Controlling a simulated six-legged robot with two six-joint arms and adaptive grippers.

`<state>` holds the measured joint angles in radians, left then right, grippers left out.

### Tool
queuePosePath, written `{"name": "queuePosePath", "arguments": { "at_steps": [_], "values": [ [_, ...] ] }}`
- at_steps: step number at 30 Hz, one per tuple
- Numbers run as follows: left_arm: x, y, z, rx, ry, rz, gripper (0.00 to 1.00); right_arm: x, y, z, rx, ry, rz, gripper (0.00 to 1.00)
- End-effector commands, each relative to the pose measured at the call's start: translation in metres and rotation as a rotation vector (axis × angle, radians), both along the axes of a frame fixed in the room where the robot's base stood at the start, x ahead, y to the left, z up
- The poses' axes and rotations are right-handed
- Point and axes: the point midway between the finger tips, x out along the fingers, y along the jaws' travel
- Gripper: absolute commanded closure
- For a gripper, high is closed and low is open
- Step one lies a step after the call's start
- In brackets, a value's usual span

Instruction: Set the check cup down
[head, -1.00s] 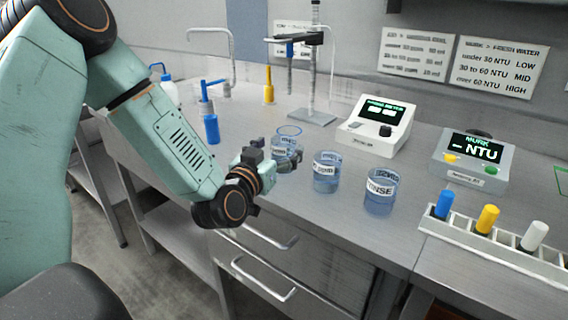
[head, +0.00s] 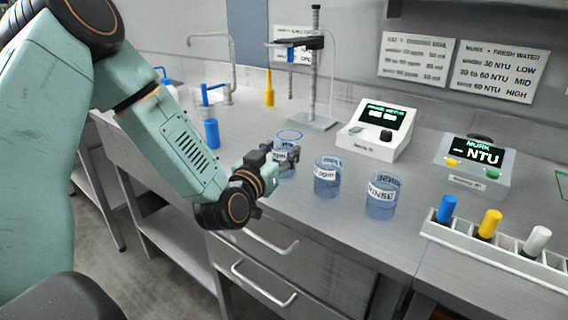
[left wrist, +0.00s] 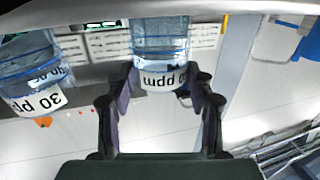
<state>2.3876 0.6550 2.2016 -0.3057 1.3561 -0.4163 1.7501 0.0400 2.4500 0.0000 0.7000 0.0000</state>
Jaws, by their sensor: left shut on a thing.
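A clear blue-tinted cup (head: 285,168) with a white ppm label is at my left gripper (head: 280,156) in the head view. In the left wrist view the same cup (left wrist: 160,40) sits upside down in the picture between the two fingers of the left gripper (left wrist: 161,76), which are shut on it. The cup looks upright over the bench (head: 240,135); I cannot tell whether its base touches. My right gripper is not in view.
A second ppm cup (head: 327,180) and a RINSE cup (head: 381,208) stand close to the right. A white meter (head: 376,133), a stand (head: 314,120) and a grey NTU meter (head: 472,168) are behind. A vial rack (head: 490,245) lies at the right.

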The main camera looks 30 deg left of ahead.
Motion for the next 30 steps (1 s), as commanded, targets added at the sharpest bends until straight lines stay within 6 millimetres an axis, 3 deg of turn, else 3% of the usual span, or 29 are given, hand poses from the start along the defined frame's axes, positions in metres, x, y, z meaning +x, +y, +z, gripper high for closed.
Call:
{"name": "queuePosePath", "arguments": {
  "at_steps": [4,17,30],
  "values": [
    [0.000,0.000,0.001,0.000,-0.002,0.000,0.88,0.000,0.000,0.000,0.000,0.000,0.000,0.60],
    [0.000,0.000,0.009,-0.001,-0.003,0.001,0.88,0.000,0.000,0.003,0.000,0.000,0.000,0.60],
    [0.000,0.000,0.049,0.000,-0.004,0.001,0.88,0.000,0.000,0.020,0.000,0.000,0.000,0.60]
  ]
}}
